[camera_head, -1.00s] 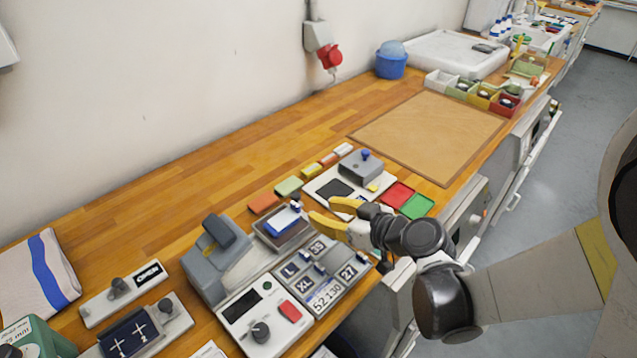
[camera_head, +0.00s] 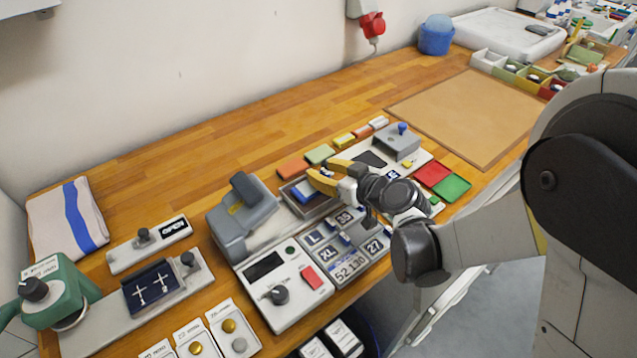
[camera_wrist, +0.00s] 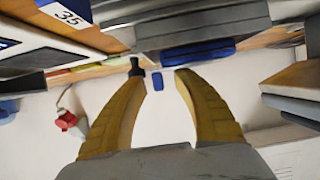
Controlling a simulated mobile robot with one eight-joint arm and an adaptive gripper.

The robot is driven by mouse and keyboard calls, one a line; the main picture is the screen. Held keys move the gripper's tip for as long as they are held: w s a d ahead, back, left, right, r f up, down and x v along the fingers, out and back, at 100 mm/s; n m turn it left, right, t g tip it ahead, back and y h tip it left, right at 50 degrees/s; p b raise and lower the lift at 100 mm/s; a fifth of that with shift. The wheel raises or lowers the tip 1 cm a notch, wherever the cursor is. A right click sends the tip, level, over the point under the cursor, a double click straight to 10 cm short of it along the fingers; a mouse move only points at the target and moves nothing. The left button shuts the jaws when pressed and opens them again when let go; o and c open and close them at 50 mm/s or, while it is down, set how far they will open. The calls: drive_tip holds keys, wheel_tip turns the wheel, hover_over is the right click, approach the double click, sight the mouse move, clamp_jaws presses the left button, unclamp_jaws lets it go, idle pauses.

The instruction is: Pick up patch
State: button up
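A tray of printed label patches (camera_head: 338,245), marked L, 35, XL, 27 and 52 130, lies on the bench; which one is the patch is unclear. The 35 label also shows at the upper left of the wrist view (camera_wrist: 68,14). A blue block (camera_head: 300,191) sits in a grey tray just behind it. My gripper (camera_head: 325,173) has yellow fingers and appears above the right side of that tray. In the wrist view its fingers (camera_wrist: 160,76) are apart. A small blue thing (camera_wrist: 157,81) shows between the tips, seemingly beyond them.
A grey press (camera_head: 240,215) and a control box with a red button (camera_head: 312,277) stand left of the label tray. Red (camera_head: 433,174) and green (camera_head: 452,188) squares lie to the right. A brown mat (camera_head: 465,115) is bare.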

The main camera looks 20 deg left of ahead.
clamp_jaws()
